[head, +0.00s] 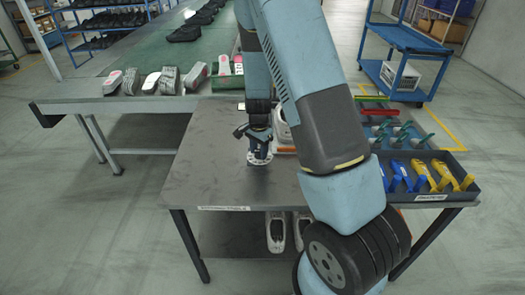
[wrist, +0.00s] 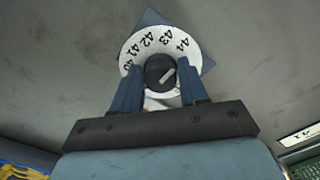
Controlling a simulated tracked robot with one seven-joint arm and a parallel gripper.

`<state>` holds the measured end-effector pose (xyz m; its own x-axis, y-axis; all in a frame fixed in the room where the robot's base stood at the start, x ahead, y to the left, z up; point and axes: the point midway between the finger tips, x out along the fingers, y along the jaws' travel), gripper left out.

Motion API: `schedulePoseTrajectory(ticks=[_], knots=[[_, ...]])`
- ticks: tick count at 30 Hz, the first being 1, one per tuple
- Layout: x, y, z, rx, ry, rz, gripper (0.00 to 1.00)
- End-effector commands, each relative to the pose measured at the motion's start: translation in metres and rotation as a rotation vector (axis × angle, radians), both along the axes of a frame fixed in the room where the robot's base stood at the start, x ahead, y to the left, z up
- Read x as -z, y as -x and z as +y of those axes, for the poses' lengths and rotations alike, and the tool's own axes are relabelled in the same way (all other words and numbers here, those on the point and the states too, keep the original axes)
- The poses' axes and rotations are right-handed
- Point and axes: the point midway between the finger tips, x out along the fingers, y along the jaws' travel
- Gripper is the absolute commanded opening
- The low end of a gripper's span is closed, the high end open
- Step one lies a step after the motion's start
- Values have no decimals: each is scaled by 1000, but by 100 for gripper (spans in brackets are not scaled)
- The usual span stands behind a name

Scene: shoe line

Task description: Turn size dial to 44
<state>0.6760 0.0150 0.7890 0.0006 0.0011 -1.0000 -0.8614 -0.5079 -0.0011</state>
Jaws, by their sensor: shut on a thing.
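The size dial (wrist: 133,52) is a white disc with black numbers 40 to 44 around its far edge, on a dark blue-grey pointed plate (wrist: 152,17). Its dark round knob (wrist: 158,67) carries a light grey mark that slants to the upper right, toward the side of the 44. I cannot tell whether it lines up exactly. My gripper (wrist: 160,76) is shut on the knob, one blue finger on each side. In the head view my gripper (head: 259,143) points straight down over the white dial disc (head: 256,161) on the grey table. The fingers hide the disc's lower sides.
White shoes (head: 282,128) stand behind my arm. A dark tray (head: 430,188) with blue and yellow tools lies at the table's right. Several shoes (head: 168,79) line the green conveyor (head: 140,62) behind. The grey table (head: 205,165) is clear left of the dial.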

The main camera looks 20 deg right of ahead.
Motion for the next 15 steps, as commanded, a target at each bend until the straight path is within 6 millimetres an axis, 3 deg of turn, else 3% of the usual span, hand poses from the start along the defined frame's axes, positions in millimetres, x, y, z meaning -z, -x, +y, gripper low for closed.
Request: schedulePoseTrajectory(ticks=[1,15], knots=[[2,4,-7,26,6,10,13],[2,5,-9,87,7,11,12]])
